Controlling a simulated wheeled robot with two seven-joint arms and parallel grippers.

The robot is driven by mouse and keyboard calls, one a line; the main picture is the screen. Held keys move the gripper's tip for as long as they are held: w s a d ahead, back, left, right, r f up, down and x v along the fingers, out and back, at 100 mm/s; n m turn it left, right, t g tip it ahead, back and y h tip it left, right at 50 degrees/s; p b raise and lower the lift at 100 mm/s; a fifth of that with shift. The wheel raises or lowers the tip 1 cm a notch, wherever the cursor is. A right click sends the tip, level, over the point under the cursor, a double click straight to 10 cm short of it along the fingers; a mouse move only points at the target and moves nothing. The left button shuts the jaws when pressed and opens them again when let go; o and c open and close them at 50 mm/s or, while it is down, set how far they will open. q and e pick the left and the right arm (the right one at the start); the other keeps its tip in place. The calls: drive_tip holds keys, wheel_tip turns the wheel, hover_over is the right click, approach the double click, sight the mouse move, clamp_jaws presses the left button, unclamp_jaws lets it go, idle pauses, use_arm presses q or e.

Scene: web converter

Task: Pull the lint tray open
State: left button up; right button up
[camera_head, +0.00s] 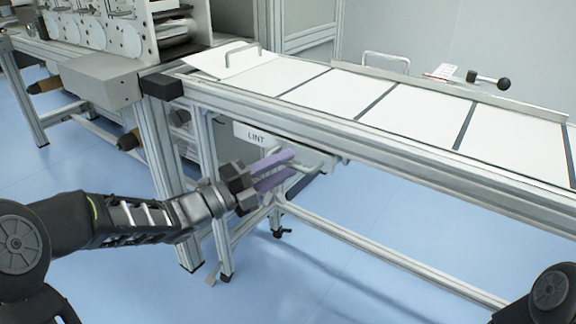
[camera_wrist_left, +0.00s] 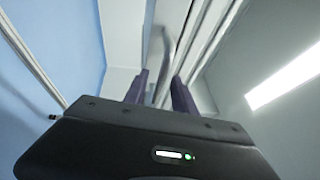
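The lint tray (camera_head: 254,136) sits under the long table's front rail, and its pale front carries the word LINT. A bar handle (camera_head: 318,160) stands out from its front. My left gripper (camera_head: 291,164), with purple fingers, is at this handle, with the fingers spread apart. In the left wrist view, the grey handle bar (camera_wrist_left: 167,52) runs between the two fingers of my left gripper (camera_wrist_left: 161,78), with a gap on the right finger's side. Whether the left finger touches the bar cannot be told. My right gripper is out of view.
The long table (camera_head: 505,200) with white panels stands above the tray. Its aluminium legs and lower rail (camera_head: 365,255) frame the space below. A machine with round discs (camera_head: 125,38) stands at the back left. Blue floor (camera_head: 120,285) is open in front.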

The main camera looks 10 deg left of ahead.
use_arm(q)
drive_tip(key=shift+w+d+r, duration=0.15)
drive_tip(key=shift+w+d, duration=0.3)
drive_tip(key=shift+w, duration=0.05)
clamp_jaws()
idle(1.2)
